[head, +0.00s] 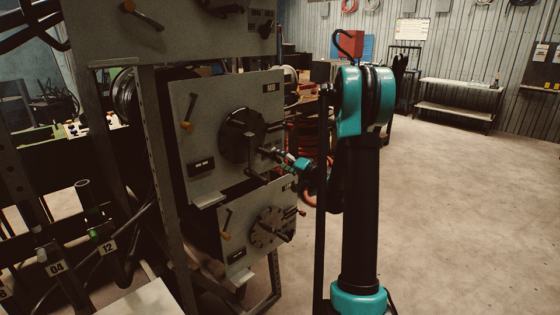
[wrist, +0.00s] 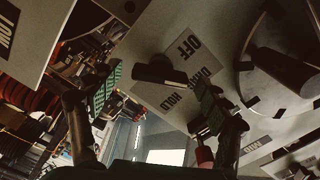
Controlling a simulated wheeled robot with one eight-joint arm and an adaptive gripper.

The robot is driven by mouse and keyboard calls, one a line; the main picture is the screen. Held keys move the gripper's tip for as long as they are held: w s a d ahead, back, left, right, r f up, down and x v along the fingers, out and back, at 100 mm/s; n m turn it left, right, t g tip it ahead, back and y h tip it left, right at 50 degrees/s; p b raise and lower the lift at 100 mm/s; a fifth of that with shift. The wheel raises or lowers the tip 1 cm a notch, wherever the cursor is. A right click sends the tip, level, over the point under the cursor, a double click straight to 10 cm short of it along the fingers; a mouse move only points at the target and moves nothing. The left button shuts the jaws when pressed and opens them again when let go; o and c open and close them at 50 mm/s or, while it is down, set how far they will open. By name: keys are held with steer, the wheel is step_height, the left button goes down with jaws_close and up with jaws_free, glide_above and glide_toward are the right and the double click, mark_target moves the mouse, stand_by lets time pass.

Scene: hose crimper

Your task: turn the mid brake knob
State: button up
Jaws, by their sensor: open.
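The mid brake knob (wrist: 160,74) is a dark bar-shaped knob on a pale placard with "OFF" and "DRUM HOLD" lettering in the wrist view. My gripper (wrist: 160,79) is open, with one green-padded finger on each side of the knob in this view. I cannot tell whether either finger touches it. In the head view my gripper (head: 276,155) is at the right side of the mid panel (head: 205,130), and the knob is not clearly visible there.
A large round disc with a thick handle (wrist: 285,70) is close to the right finger in the wrist view. A red-tipped part (wrist: 204,156) is near that finger too. The low panel (head: 232,250) is beneath. Open floor (head: 460,220) extends to the right.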

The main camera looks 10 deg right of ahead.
steer(key=shift+w+a, duration=0.1)
steer(key=shift+w, duration=0.05)
steer(key=shift+c, duration=0.2)
steer(key=c, duration=1.1)
steer(key=shift+m, duration=0.3)
steer(key=m, duration=0.5)
steer(key=shift+m, duration=0.3)
steer(key=m, duration=0.5)
steer(key=shift+m, duration=0.3)
